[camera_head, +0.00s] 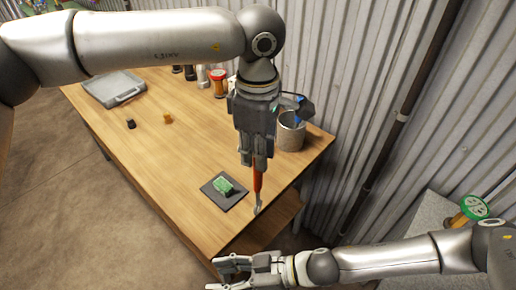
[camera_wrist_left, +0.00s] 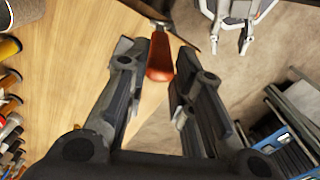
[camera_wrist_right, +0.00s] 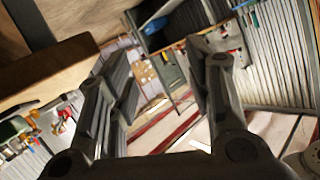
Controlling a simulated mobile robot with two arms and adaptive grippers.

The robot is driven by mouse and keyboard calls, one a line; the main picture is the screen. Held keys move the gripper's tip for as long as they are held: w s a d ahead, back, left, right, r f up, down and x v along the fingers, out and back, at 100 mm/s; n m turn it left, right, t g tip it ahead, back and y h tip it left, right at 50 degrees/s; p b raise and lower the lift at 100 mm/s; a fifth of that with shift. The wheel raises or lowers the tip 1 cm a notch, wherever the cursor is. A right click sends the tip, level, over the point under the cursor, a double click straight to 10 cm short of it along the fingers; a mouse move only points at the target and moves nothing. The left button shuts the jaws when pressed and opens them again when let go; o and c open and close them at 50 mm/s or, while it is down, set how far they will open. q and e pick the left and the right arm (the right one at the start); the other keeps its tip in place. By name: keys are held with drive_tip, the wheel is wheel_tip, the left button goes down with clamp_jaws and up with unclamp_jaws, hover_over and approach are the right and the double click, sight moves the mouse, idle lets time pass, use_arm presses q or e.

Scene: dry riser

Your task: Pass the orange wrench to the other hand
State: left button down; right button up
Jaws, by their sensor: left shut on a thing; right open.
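The orange wrench (camera_head: 258,179) hangs head-down from my left gripper (camera_head: 256,160) in the head view, near the table's right front corner. Its orange handle (camera_wrist_left: 159,62) shows between the fingers in the left wrist view, and my left gripper (camera_wrist_left: 160,50) is shut on it. My right gripper (camera_head: 222,273) is open and empty, low at the bottom of the head view, past the table's front edge and apart from the wrench. It also shows at the top of the left wrist view (camera_wrist_left: 232,22). In the right wrist view nothing lies between its fingers (camera_wrist_right: 163,65).
A green block (camera_head: 225,184) sits on a dark mat (camera_head: 213,195) on the wooden table (camera_head: 165,160). A metal can (camera_head: 291,132) stands at the table's back right. A grey case (camera_head: 113,88) lies at far left. A corrugated wall (camera_head: 370,60) rises behind.

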drive_tip(key=w+a+f+m+t+h, duration=0.1)
drive_tip(key=w+a+f+m+t, duration=0.15)
drive_tip(key=a+f, duration=0.9)
drive_tip(key=w+d+f+m+t+h, duration=0.1)
drive_tip(key=d+f+m+t+h, duration=0.25)
drive_tip(key=d+f, duration=0.55)
drive_tip(key=s+d+f+m+g+h, duration=0.1)
drive_tip(key=s+d+f+m+h, duration=0.2)
drive_tip(key=d+f, duration=0.6)
drive_tip(key=s+d+f+m+g+h, duration=0.1)
drive_tip(key=s+d+f+h, duration=0.3)
drive_tip(key=d+f, duration=0.5)
drive_tip(key=s+d+f+m+g+h, duration=0.1)
drive_tip(key=s+d+f, duration=0.2)
drive_tip(key=s+d, duration=0.4)
drive_tip(key=s+d+f+g+h, duration=0.2)
drive_tip(key=s+d, duration=0.5)
drive_tip(key=s, duration=0.4)
drive_tip(key=shift+s+d+f+m+g, duration=0.2)
drive_tip(key=shift+s+f+m+g, duration=0.15)
drive_tip(key=shift+f, duration=0.55)
